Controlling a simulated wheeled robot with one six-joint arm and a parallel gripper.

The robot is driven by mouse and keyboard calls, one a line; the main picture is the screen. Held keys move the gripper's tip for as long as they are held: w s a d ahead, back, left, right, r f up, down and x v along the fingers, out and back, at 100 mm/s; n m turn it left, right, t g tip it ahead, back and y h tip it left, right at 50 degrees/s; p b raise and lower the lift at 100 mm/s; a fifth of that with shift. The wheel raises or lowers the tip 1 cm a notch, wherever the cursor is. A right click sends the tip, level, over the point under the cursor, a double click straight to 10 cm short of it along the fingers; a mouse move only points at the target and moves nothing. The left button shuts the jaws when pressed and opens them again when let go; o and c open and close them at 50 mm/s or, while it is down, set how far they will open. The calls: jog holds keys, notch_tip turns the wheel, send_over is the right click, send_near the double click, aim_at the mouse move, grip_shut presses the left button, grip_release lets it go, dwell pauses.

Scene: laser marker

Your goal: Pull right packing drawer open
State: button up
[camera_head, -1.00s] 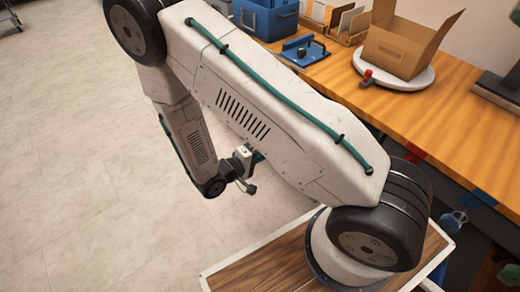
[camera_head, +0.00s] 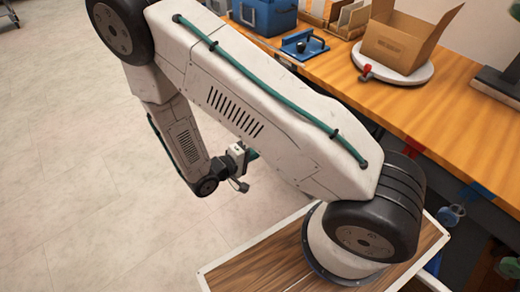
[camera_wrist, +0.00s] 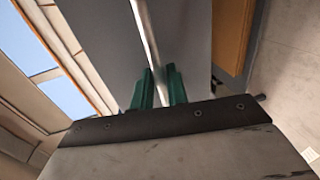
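My gripper shows in the wrist view as two green fingers (camera_wrist: 160,82). They stand apart with a narrow gap between them. A grey panel (camera_wrist: 100,28) fills the middle of that view beyond the fingers. A pale, bright strip (camera_wrist: 146,30) runs along it down to the gap between the fingers. I cannot tell whether this strip is a drawer handle or an edge, or whether the fingers touch it.
The wooden bench (camera_head: 440,120) runs along the right. On it are a cardboard box (camera_head: 400,42) on a white round plate (camera_head: 393,74), a blue fixture (camera_head: 303,45) and a blue bin (camera_head: 270,15). Red and blue tags hang at its front edge. Tiled floor (camera_head: 70,190) is clear at left.

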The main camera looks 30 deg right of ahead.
jog(key=v, duration=0.6)
jog(key=shift+a, duration=0.4)
jog(key=shift+s, duration=0.1)
